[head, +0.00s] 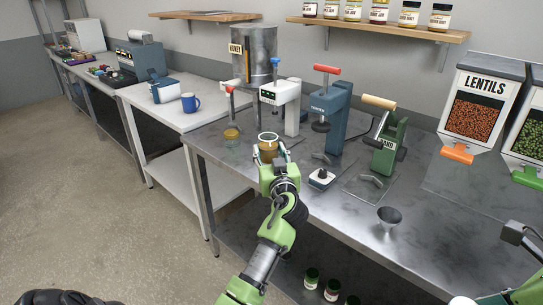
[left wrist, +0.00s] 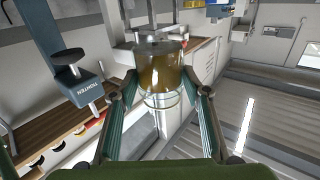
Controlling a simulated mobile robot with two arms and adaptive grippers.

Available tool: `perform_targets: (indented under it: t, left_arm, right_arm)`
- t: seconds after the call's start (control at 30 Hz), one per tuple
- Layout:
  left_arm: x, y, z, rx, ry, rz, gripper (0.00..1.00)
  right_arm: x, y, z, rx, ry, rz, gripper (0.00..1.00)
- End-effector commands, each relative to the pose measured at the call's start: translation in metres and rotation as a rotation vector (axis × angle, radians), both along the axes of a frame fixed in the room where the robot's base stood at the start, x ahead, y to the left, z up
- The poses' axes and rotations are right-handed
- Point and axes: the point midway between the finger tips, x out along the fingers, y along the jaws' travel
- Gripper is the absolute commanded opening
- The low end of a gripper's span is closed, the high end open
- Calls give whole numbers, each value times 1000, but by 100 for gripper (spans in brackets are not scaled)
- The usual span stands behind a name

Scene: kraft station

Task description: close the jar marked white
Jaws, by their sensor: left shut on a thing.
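A glass jar (head: 268,153) with amber contents is between the fingers of my left gripper (head: 269,158), over the front of the steel bench. In the left wrist view the jar (left wrist: 162,68) sits between the two green fingers (left wrist: 160,95), and its lower part is clear glass. A pale ring shows around its top in the head view. I can read no marking on it. A second glass jar (head: 232,139) with yellowish contents stands to the left, near the honey dispenser (head: 254,55). My right gripper is not clearly in view; only part of that arm shows at the lower right.
The bench front is mostly clear.

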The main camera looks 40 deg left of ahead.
Motion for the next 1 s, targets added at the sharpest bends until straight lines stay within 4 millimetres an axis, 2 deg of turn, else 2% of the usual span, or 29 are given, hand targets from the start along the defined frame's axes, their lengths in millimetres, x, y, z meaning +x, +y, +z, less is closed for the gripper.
perform_targets:
  t: [0.27,0.3,0.43,0.47,0.8,1.0]
  left_arm:
    - [0,0,2,1,-3,-1,6]
    - [0,0,2,2,-4,-1,41]
    - [0,0,2,1,-4,-1,7]
    - [0,0,2,1,-4,-1,5]
    - [-1,-2,1,1,-3,-5,5]
    - [-13,-16,-6,1,-2,-56,5]
  right_arm:
    - [0,0,0,0,0,0,29]
    - [0,0,0,0,0,0,29]
    - [0,0,0,0,0,0,29]
    - [0,0,0,0,0,0,29]
    - [-1,-1,-1,0,1,13,29]
    - [-7,-6,-10,-1,3,171,29]
